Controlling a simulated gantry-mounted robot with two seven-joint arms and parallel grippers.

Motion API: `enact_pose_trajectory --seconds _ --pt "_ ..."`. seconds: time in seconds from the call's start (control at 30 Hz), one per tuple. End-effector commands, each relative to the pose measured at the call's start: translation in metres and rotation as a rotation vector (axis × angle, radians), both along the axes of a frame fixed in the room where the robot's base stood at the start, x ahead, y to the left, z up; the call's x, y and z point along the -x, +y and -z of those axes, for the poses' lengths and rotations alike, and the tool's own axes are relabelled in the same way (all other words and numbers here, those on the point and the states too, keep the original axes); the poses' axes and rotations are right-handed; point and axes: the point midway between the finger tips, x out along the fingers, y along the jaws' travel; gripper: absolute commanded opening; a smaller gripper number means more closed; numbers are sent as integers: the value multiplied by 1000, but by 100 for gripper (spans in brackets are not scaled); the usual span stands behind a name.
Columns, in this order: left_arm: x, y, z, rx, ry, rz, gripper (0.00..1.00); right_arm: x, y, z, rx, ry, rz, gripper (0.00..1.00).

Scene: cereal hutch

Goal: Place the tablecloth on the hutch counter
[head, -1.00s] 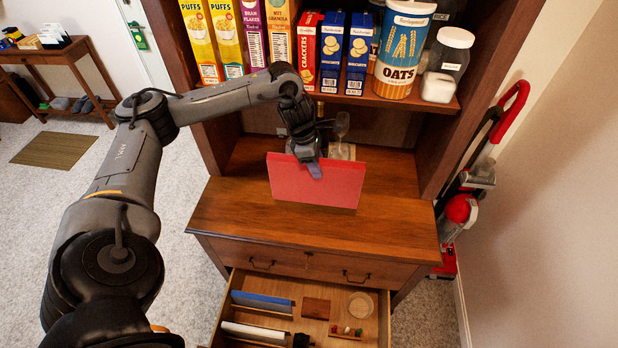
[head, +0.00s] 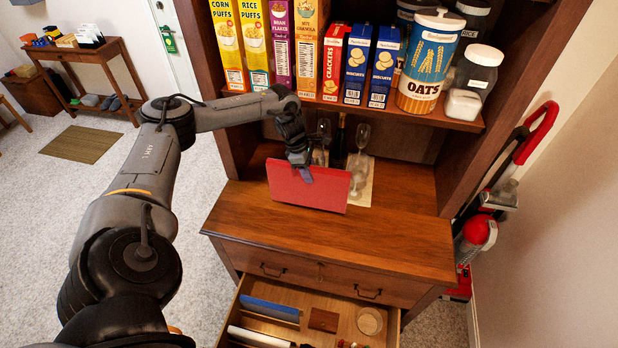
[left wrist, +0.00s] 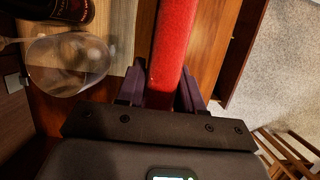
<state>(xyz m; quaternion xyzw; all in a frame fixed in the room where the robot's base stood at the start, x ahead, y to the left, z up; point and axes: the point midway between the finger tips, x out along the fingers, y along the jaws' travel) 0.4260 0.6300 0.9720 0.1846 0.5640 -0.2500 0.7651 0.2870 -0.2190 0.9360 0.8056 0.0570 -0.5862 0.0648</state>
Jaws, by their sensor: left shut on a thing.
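The tablecloth shows as a flat red folded panel (head: 305,187) standing roughly upright just above or on the hutch counter (head: 270,225); I cannot tell whether its lower edge touches the wood. My left gripper (head: 302,170) is shut on its top edge. In the left wrist view the red cloth (left wrist: 168,50) runs between the two fingers (left wrist: 162,92), with the counter (left wrist: 208,40) beside it. My right gripper is not in view.
Wine glasses (head: 360,160) and a dark bottle (head: 339,145) stand on a board behind the cloth. A glass (left wrist: 70,65) is close to the gripper. Cereal boxes and an oats canister (head: 428,65) fill the shelf above. An open drawer (head: 285,300) juts out below. The counter front is clear.

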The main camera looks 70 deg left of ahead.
Motion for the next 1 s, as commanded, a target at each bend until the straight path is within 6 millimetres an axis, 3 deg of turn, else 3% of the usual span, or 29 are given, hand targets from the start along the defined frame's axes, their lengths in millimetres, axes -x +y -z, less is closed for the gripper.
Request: enact_pose_trajectory --seconds 0.23,0.63,0.67,0.7,0.8,1.0 --pt "0 0 27 1 -1 0 0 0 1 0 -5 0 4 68" --pt "0 0 32 0 -1 0 0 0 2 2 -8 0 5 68" --pt "0 0 32 0 1 0 41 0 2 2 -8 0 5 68" --pt "0 0 32 0 1 0 47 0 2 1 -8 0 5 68" --pt "0 0 32 0 1 0 62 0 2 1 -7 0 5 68" --pt "0 0 32 -1 1 0 62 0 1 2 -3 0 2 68"
